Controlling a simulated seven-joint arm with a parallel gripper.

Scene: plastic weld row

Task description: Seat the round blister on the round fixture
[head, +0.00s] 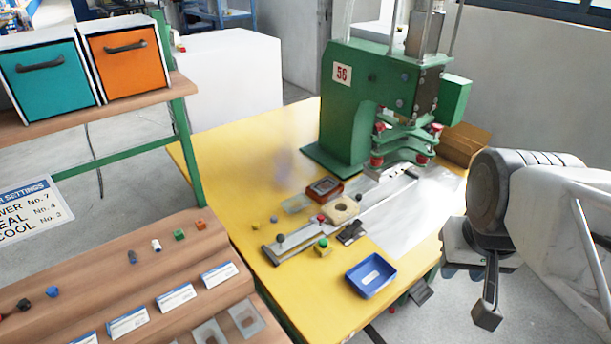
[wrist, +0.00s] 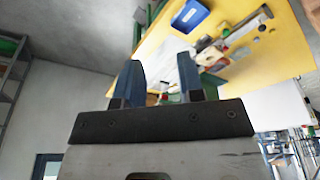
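A tan block with a round recess (head: 340,208), which looks like the round fixture, sits on the slide rail on the yellow table, in front of the green press. A small clear piece (head: 296,204) lies to its left; I cannot tell whether it is the round blister. Two clear pieces with tan centres (head: 245,318) lie at the bottom edge of the wooden shelf, partly cut off; their shape is hard to tell. My gripper (head: 487,305) hangs at the right, beyond the table edge and far from these. In the wrist view my gripper (wrist: 160,82) is open and empty.
The green press (head: 345,100) stands at the back of the table (head: 225,150). A dark-red fixture (head: 325,188) stands beside the tan block. The table's left part is clear.

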